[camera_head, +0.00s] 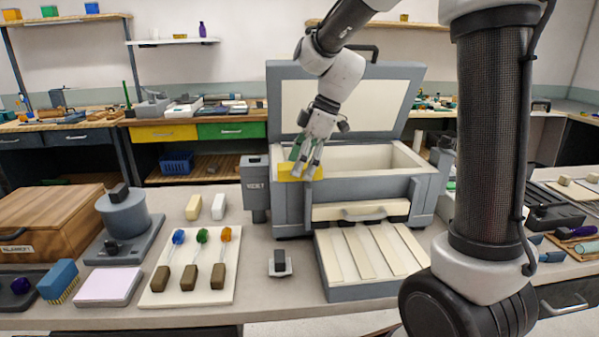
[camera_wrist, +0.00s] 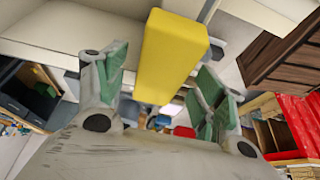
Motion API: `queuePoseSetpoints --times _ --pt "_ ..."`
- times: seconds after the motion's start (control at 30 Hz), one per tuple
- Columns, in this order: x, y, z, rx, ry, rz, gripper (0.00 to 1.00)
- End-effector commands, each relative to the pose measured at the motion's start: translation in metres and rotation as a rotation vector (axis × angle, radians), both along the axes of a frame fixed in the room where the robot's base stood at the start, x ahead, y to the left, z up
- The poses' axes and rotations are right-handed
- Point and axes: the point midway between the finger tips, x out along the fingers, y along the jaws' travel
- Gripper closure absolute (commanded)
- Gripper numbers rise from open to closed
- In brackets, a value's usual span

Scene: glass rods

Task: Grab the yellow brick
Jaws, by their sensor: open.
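The yellow brick (camera_head: 289,172) is at the left front corner of the open grey chest's rim (camera_head: 345,183) in the head view. My gripper (camera_head: 303,168) reaches down to it from above and partly covers it. In the wrist view, the brick (camera_wrist: 172,50) lies lengthwise between the two green-padded fingers of my gripper (camera_wrist: 160,85), with gaps visible on both sides. The fingers are open. I cannot tell exactly what the brick rests on.
The chest's raised lid (camera_head: 350,100) stands behind my gripper. A grey post-like device (camera_head: 255,188) stands just left of the chest. A slatted grey tray (camera_head: 368,260) is in front. A white board (camera_head: 195,265) with several coloured-tipped rods lies at left.

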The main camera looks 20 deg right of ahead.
Motion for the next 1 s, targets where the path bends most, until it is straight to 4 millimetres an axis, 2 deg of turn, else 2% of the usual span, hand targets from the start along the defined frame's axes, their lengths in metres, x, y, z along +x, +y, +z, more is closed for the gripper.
queuePoseSetpoints --times 0.67,0.93,0.97,1.0 --pt "0.0 -0.0001 -0.0047 0.0 0.0 0.0 0.3" --pt "0.0 -0.0001 -0.0047 0.0 0.0 0.0 0.8" --pt "0.0 -0.0001 -0.0047 0.0 0.0 0.0 0.85" --pt "0.0001 0.0 -0.0044 0.0 0.0 0.0 0.85"
